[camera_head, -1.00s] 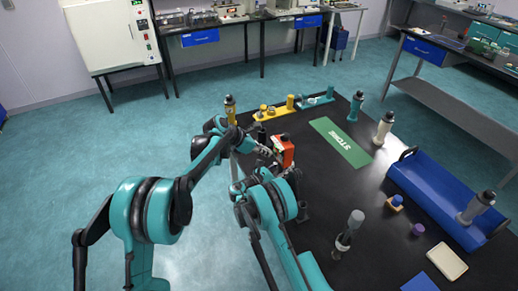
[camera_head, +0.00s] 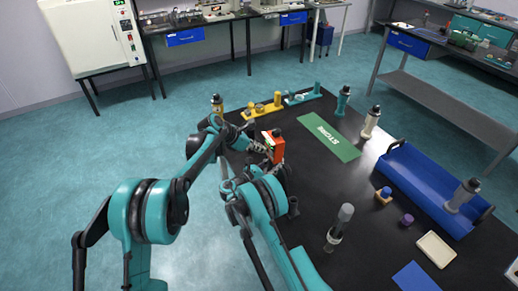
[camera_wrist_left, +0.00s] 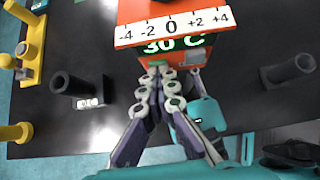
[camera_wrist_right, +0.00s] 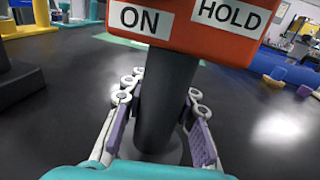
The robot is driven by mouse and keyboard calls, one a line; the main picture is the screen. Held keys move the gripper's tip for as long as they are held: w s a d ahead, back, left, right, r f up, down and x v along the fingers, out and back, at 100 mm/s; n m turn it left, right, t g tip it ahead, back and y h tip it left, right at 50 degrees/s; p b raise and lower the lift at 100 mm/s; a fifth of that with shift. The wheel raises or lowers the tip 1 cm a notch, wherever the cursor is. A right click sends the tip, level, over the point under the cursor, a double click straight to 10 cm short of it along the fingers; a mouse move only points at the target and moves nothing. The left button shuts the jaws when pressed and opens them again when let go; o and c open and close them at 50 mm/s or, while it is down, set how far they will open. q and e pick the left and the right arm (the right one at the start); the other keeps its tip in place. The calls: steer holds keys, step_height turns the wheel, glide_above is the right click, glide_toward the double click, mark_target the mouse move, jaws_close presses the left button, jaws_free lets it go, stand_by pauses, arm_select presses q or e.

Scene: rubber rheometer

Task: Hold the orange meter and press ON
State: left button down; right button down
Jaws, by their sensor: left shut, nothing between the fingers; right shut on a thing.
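The orange meter (camera_head: 274,148) stands upright on the left part of the black table. The left wrist view shows its orange body (camera_wrist_left: 135,12), a scale from -4 to +4 and a green "30 C" display. The right wrist view shows its orange face (camera_wrist_right: 180,30) with ON and HOLD labels, on a dark upright post (camera_wrist_right: 165,105). My right gripper (camera_wrist_right: 165,85) is shut around this post, below the labels. My left gripper (camera_wrist_left: 160,78) is shut and empty, its tips close under the display. I cannot tell whether they touch the meter.
A green STORE mat (camera_head: 330,138) lies behind and right of the meter. A blue carrier (camera_head: 410,182) with a grey bottle is at the right. Yellow (camera_head: 262,107) and teal (camera_head: 302,95) holders line the back edge. A grey-topped cylinder (camera_head: 338,225) stands at front.

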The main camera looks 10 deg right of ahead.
arm_select(q)
steer(key=v, duration=1)
arm_select(e)
steer(key=shift+a+f, duration=0.1)
steer(key=c, duration=1.1)
jaws_free()
steer(key=shift+a, duration=0.1)
